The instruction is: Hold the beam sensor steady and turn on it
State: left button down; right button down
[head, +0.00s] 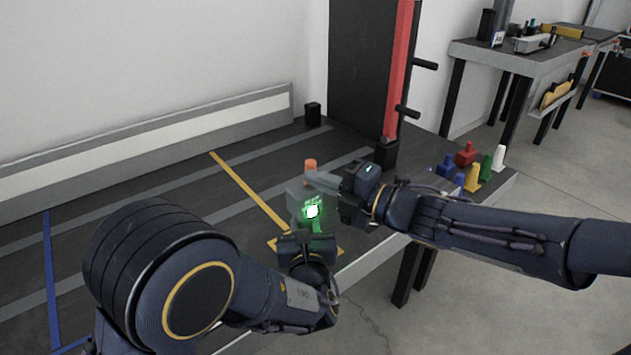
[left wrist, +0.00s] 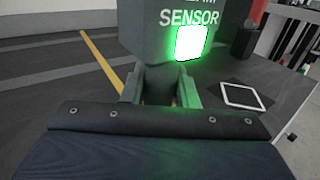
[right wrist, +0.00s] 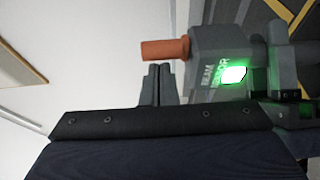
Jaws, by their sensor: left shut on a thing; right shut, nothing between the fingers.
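The beam sensor (head: 296,203) is a grey box with a bright green lit panel and an orange knob (head: 310,164) on top. In the left wrist view its lettered body (left wrist: 150,35) stands above a narrow stem (left wrist: 158,85). My left gripper (head: 306,238) is shut on that stem, a finger on each side. My right gripper (head: 318,181) is shut and empty beside the knob. In the right wrist view its closed fingertips (right wrist: 160,72) are close to the orange knob (right wrist: 165,49); I cannot tell whether they touch it. The sensor body (right wrist: 215,50) lies just beyond.
The dark table (head: 150,215) carries grey, yellow and blue floor stripes. A red post (head: 396,75) with black handles stands behind my right arm. Several coloured pieces (head: 473,177) sit at the table's right end. A white-framed square (left wrist: 242,96) lies right of the sensor.

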jog(key=s, duration=0.1)
jog(key=s+a, duration=0.1)
jog(key=s, duration=0.2)
jog(key=shift+s+a, duration=0.1)
jog(key=shift+a, duration=0.15)
jog(key=v, duration=1)
pick_arm(q)
jog(key=c, duration=1.1)
grip_release()
jog(key=shift+o, duration=0.2)
jog(key=shift+s, duration=0.1)
